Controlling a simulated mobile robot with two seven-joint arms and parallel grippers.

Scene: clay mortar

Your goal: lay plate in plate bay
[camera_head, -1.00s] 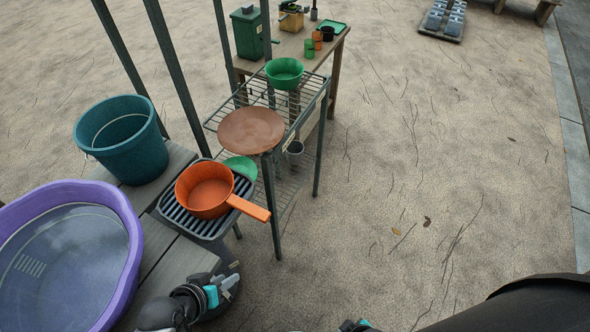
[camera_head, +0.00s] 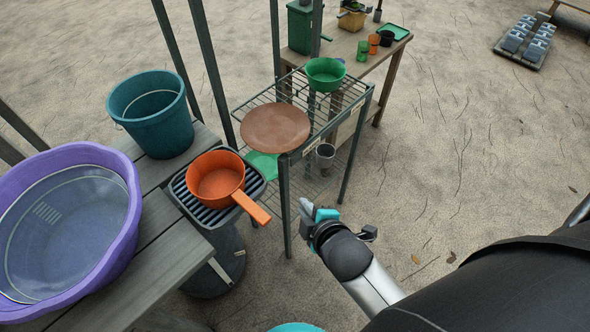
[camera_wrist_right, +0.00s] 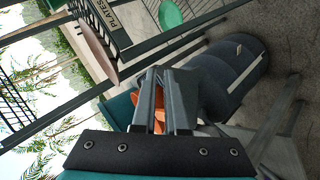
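A round brown plate (camera_head: 275,127) lies on the near end of the wire rack's top shelf (camera_head: 345,98). A green plate-like disc (camera_head: 263,166) shows lower down, partly hidden by the brown plate. In the right wrist view a "PLATES" label (camera_wrist_right: 112,18) is on the rack's edge, near the brown plate (camera_wrist_right: 93,42) and a green round thing (camera_wrist_right: 170,14). My right gripper (camera_head: 308,212) is in front of the rack, apart from both plates. Its fingers (camera_wrist_right: 168,75) look close together; whether they are fully shut is unclear. My left gripper is not in view.
A teal bucket (camera_head: 154,131) and purple tub (camera_head: 118,251) stand on the left bench. A green bowl (camera_head: 326,73) is on the rack. A dark bin (camera_head: 228,258) stands below.

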